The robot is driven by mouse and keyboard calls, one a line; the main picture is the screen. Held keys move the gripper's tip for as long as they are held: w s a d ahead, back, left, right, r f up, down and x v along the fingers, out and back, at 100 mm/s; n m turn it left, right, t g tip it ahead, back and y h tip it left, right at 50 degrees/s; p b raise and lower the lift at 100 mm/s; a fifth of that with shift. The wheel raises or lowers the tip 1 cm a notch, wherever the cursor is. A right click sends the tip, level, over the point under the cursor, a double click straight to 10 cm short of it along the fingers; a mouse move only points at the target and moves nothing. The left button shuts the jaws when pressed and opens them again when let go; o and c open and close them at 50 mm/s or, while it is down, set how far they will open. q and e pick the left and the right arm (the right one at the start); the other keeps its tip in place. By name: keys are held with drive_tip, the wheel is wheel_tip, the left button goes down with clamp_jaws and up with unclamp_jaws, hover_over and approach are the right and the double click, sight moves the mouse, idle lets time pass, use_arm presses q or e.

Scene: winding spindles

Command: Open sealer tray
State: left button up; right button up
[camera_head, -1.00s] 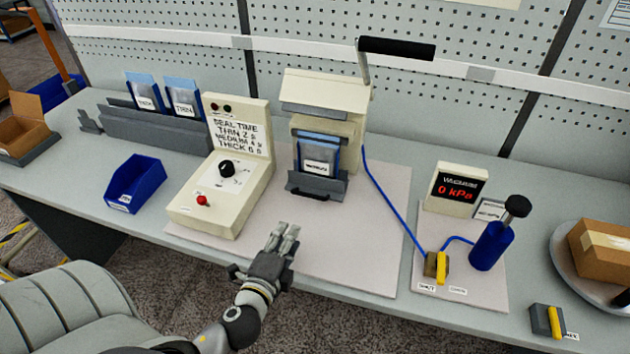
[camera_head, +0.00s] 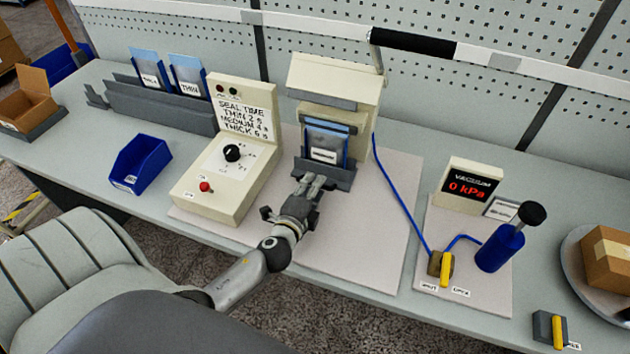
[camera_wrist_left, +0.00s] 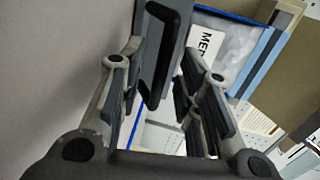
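The sealer (camera_head: 335,85) is a cream press with a black lever handle (camera_head: 412,43) raised above it. Its dark grey tray (camera_head: 338,177) sits at the front and bears a blue-edged pouch (camera_head: 324,139) with a white label. My left gripper (camera_head: 314,184) is at the tray's front, its fingers pointing towards it. In the left wrist view the fingers are apart, with the tray's dark handle (camera_wrist_left: 184,30) between them and a gap on either side. The pouch (camera_wrist_left: 240,45) shows behind the handle, its label partly hidden. My right gripper is out of view.
A seal-time control box (camera_head: 225,170) stands close left of the gripper, with a blue bin (camera_head: 140,165) beyond. At right are a vacuum display (camera_head: 470,187), blue pump (camera_head: 499,248) and yellow-handled valve (camera_head: 446,268). The pale mat (camera_head: 360,240) in front is clear.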

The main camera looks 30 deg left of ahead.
use_arm(q)
drive_tip(key=shift+x, duration=0.9)
clamp_jaws()
